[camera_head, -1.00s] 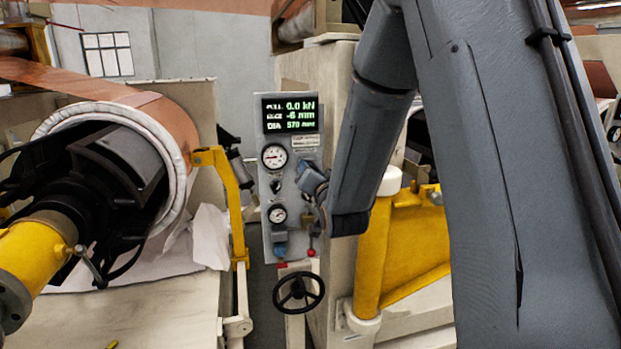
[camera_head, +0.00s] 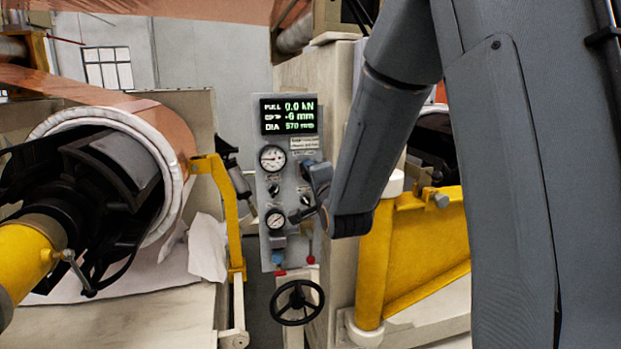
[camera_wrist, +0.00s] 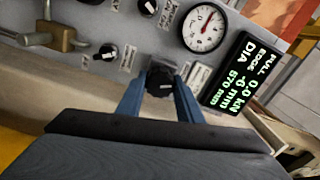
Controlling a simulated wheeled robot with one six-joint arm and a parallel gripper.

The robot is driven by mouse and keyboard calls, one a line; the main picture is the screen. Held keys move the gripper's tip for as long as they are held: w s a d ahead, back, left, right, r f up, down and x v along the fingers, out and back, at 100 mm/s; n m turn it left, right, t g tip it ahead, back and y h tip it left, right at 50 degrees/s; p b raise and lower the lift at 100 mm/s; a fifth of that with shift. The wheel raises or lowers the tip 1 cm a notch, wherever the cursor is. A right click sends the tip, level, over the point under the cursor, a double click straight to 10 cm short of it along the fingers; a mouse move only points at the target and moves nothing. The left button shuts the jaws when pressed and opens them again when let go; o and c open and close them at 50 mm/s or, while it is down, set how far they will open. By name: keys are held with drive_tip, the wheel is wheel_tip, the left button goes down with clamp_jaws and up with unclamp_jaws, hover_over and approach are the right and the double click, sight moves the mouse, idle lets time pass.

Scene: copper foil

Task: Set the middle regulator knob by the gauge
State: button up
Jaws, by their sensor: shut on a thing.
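My gripper (camera_wrist: 161,92) has its two blue fingers on either side of a black regulator knob (camera_wrist: 160,79) and is shut on it. Two other black knobs, one at the top (camera_wrist: 147,7) and one at the left (camera_wrist: 106,52), stay clear of the fingers. I cannot tell for certain which knob is the middle one. A round white gauge (camera_wrist: 203,28) with a red mark sits just beyond the held knob. In the head view the upper gauge (camera_head: 272,158) and lower gauge (camera_head: 276,219) show on the grey panel; my wrist hides part of its right side.
The display (camera_head: 289,115) reads 0.0 kN, -6 mm and 570 mm. A brass fitting (camera_wrist: 60,38) is on the panel's left in the wrist view. Below the panel is a black handwheel (camera_head: 297,302). A yellow bracket (camera_head: 425,245) stands right, a copper foil roll (camera_head: 165,125) left.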

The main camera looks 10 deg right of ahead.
drive_tip(key=shift+m, duration=0.3)
drive_tip(key=o, duration=1)
drive_tip(key=shift+o, duration=0.2)
drive_tip(key=s+b, duration=0.1)
drive_tip(key=s, duration=0.7)
drive_tip(key=shift+w, duration=0.1)
